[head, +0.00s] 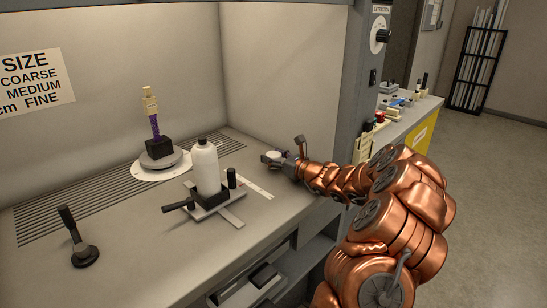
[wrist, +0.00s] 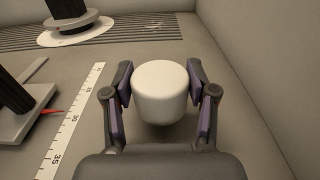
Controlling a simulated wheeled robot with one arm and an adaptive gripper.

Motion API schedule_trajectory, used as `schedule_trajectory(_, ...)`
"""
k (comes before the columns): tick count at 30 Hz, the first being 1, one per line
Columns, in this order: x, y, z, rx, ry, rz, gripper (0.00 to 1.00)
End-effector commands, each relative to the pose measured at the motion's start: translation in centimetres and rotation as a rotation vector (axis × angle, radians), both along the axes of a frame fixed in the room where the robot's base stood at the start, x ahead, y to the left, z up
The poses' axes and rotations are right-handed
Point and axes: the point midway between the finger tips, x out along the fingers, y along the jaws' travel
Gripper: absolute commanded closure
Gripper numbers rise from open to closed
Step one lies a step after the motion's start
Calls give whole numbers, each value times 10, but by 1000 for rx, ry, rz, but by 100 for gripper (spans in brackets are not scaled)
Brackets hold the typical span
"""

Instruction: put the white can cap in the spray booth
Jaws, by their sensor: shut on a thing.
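The white can cap (wrist: 160,92) is between the two fingers of my gripper (wrist: 160,88) in the wrist view, and both finger pads press on its sides. In the head view my gripper (head: 278,158) reaches in from the right, with the cap (head: 272,155) small and pale at its tip. The gripper is inside the spray booth (head: 290,75), over the booth floor near its right wall. I cannot tell whether the cap touches the floor.
A white spray can (head: 205,168) stands on a grey holder left of my gripper. A ruler strip (wrist: 72,125) lies left of the cap. A black-handled tool (head: 80,245) stands front left.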

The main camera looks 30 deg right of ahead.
Motion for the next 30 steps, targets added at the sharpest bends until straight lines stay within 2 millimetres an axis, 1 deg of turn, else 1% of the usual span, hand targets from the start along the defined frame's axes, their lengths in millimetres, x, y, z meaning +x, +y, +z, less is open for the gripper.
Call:
schedule_trajectory(4,0,0,0,0,0,1,73)
schedule_trajectory(21,0,0,-13,0,3,1,73)
schedule_trajectory(22,0,1,-14,1,3,1,41)
schedule_trajectory(28,0,1,-15,1,6,1,20)
schedule_trajectory(29,0,1,-16,1,8,1,18)
schedule_trajectory(30,0,1,-16,1,8,1,18)
